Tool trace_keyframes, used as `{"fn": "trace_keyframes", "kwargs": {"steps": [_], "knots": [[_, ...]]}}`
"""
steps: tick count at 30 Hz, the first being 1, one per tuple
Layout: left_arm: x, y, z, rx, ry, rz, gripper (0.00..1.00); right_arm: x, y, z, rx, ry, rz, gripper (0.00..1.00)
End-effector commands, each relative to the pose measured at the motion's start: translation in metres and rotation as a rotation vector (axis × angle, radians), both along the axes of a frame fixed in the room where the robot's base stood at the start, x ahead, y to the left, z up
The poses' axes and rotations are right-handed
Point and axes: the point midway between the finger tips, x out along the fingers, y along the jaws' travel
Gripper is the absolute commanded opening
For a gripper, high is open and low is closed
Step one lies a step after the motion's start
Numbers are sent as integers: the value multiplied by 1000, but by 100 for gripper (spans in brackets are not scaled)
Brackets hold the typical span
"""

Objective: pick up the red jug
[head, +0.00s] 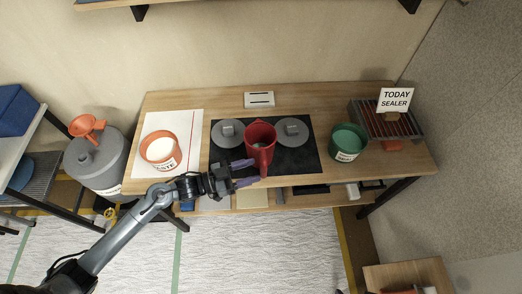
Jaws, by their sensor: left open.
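The red jug (261,135) stands upright on the black mat (299,163) in the middle of the wooden table. Its handle points toward the table's front edge. My left gripper (247,174) reaches in from the left at the front edge, with its purple fingers open and pointing right. The fingertips are beside the jug's handle, one on the far side and one on the near side in the picture. I cannot tell whether they touch the handle. My right gripper is not in view.
Grey lidded discs (228,133) and (292,131) flank the jug. An orange paste bucket (160,150) on white paper stands left, a green bucket (348,142) right. A wire rack with a "TODAY SEALER" sign (396,98) stands at the right end. A grey canister (96,160) is left of the table.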

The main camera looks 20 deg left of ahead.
Motion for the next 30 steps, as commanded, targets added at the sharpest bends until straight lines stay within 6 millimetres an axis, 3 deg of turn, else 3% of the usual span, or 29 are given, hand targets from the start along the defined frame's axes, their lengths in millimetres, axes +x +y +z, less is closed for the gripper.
{"fn": "trace_keyframes", "kwargs": {"steps": [21, 30], "knots": [[42, -51, -2, 1, 0, 1, 53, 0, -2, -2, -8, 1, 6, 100], [44, -53, -2, 2, 1, 1, 53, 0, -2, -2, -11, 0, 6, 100]]}}
